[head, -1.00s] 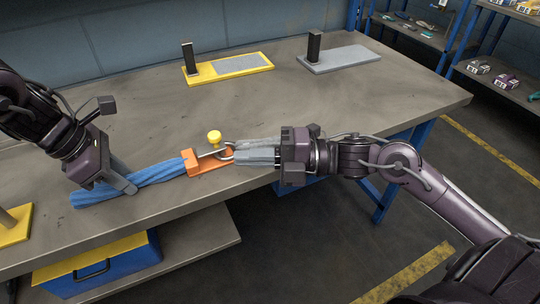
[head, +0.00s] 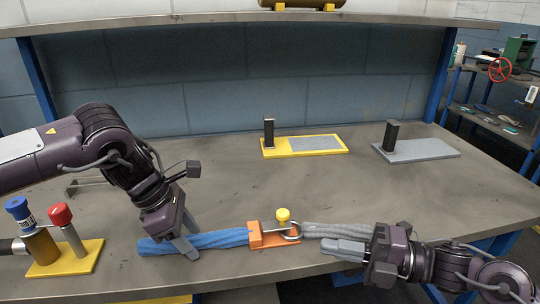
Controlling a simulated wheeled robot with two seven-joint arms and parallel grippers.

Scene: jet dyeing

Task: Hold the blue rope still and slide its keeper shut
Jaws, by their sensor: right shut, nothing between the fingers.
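The blue rope (head: 220,239) lies on the bench, its right end at an orange block (head: 272,240). A keeper with a yellow knob (head: 283,214) stands on the block, beside a metal hook (head: 292,232). A grey rope (head: 335,230) runs right from the hook. I cannot tell how far the keeper is across. My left gripper (head: 184,247) reaches down onto the blue rope near its left end, fingers around it; the far finger is mostly hidden. My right gripper (head: 343,249) is shut and empty, fingers pointing left, in front of the grey rope and right of the block.
A yellow base plate (head: 328,146) and a grey one (head: 430,152), each with a black post, stand at the back. A yellow stand (head: 75,262) with blue- and red-capped parts is at left. The bench (head: 250,190) is clear behind the ropes. Its front edge is close.

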